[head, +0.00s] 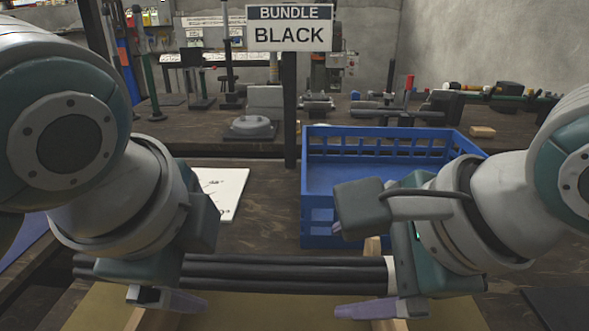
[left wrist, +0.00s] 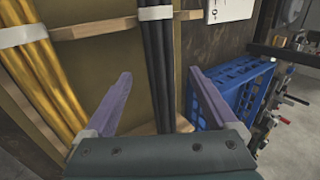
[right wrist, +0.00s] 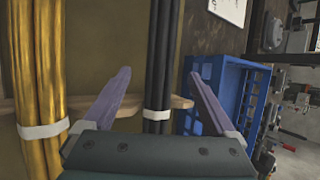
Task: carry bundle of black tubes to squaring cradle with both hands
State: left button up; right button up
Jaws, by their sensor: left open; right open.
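The bundle of black tubes (head: 285,272) lies across the front of the head view, with a white band (head: 391,275) near its right end. It rests over wooden slats and also shows in the left wrist view (left wrist: 157,65) and the right wrist view (right wrist: 163,45). My left gripper (left wrist: 160,73) is open, its fingers on either side of the bundle. My right gripper (right wrist: 160,73) is open, its fingers also on either side, near a white band. Contact cannot be told. In the head view the hands hide parts of the bundle. I cannot identify the squaring cradle.
A yellow tube bundle (left wrist: 28,70) lies beside the black one. A blue crate (head: 320,170) stands just beyond the black bundle. A sign reading BUNDLE BLACK (head: 289,28) stands on a dark post. A white sheet (head: 222,188) lies left of the crate. Tools fill the bench behind.

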aim_at(212, 266)
pick_arm(q)
jog(key=shift+x, duration=2.6)
pick_arm(e)
jog(key=shift+x, duration=2.6)
pick_arm(q)
jog(key=shift+c, duration=0.2)
pick_arm(e)
jog(key=shift+c, duration=0.2)
pick_arm(q)
grip_shut()
pick_arm(e)
grip_shut()
pick_arm(q)
jog(key=shift+r, duration=0.1)
pick_arm(e)
jog(key=shift+r, duration=0.1)
